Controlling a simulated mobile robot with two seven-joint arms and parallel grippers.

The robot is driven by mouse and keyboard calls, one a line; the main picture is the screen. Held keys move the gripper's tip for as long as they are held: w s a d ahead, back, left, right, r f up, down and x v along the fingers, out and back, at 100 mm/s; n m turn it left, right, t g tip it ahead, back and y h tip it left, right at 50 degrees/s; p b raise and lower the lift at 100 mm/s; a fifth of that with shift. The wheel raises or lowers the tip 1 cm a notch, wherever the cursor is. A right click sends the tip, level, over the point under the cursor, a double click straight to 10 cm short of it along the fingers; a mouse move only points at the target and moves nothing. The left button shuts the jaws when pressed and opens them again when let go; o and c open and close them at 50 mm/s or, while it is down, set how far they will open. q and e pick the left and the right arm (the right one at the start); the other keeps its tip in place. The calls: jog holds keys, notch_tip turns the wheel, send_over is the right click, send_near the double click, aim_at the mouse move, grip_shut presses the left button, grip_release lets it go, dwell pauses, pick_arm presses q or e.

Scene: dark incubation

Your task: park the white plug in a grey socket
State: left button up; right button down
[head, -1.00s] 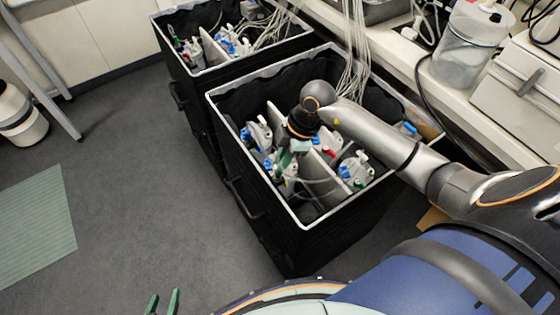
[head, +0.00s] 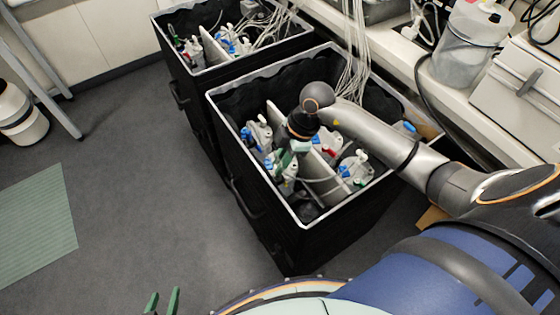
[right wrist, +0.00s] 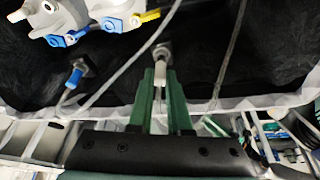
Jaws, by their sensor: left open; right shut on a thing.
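My right gripper (right wrist: 161,74) is shut on the white plug (right wrist: 160,80), which sits between its two green fingers in the right wrist view. The plug points at a grey socket (right wrist: 164,50) on the black inner wall, and its tip appears to meet the socket; how far in it sits, I cannot tell. A cable hangs from the plug between the fingers. In the head view, my right gripper (head: 291,149) reaches down into the nearer black box (head: 262,228), and the plug cannot be made out. My left gripper (head: 162,302) is open and empty at the bottom edge.
A blue plug (right wrist: 72,80) sits at another grey socket to the left in the right wrist view. White devices with blue parts (right wrist: 60,18) are close by, and cables cross around. A second black box (head: 190,85) stands behind.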

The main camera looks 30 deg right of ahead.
jog(key=shift+f+b, duration=0.4)
jog(key=shift+f, duration=0.35)
jog(key=c, duration=0.8)
grip_release()
jog(key=p+v, duration=0.1)
jog(key=v, duration=1.1)
jog(key=shift+d+r, duration=0.1)
jog(key=shift+r, duration=0.15)
